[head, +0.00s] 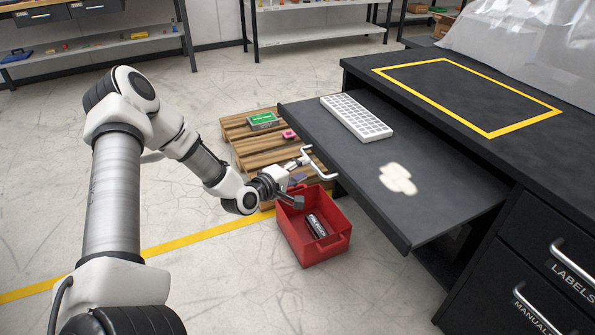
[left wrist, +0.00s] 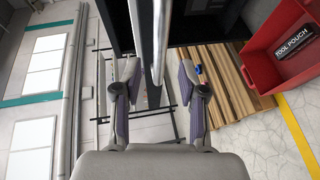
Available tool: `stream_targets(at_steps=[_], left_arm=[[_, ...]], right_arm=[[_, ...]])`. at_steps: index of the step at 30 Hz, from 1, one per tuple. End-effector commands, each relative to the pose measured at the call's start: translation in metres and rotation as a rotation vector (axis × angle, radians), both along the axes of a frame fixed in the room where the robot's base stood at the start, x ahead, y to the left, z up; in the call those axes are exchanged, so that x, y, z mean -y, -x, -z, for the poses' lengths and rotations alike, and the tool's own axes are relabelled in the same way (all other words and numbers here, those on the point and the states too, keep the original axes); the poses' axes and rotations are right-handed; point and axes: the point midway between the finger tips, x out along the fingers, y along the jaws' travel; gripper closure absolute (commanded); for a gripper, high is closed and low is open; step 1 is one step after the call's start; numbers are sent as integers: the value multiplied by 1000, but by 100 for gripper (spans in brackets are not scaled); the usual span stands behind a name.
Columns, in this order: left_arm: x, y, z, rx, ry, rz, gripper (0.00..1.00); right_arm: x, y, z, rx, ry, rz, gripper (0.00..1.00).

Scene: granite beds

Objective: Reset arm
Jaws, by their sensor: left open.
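My left arm reaches in from the left in the head view. Its gripper (head: 298,182) is beside the pale bar handle (head: 321,174) at the near-left end of the pull-out shelf (head: 330,135). In the left wrist view the gripper (left wrist: 157,80) is open, with its two purple-grey fingers spread apart. A shiny metal bar (left wrist: 157,35) shows between and beyond the fingertips. I cannot tell whether either finger touches it. The gripper holds nothing visible. My right gripper is not in view.
A red bin (head: 338,247) with a dark tool pouch (head: 316,226) stands under the gripper. A wooden pallet (head: 245,150) lies behind it with small boxes. A white keyboard (head: 357,117) is on the shelf. The floor to the left is clear.

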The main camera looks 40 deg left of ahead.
Motion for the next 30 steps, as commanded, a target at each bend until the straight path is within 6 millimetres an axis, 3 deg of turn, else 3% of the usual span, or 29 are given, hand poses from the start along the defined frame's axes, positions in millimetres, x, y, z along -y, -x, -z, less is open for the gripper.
stream_targets(at_steps=[6,22,25,28,30], left_arm=[[-1,21,-4,1,1,-1,59],[0,22,-4,0,-2,0,59],[0,25,4,-16,-3,1,59],[21,25,25,-85,-58,67,59],[54,29,48,-163,-111,157,59]], right_arm=[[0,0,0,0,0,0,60],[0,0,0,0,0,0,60],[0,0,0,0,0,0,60],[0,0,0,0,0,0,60],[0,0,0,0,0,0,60]])
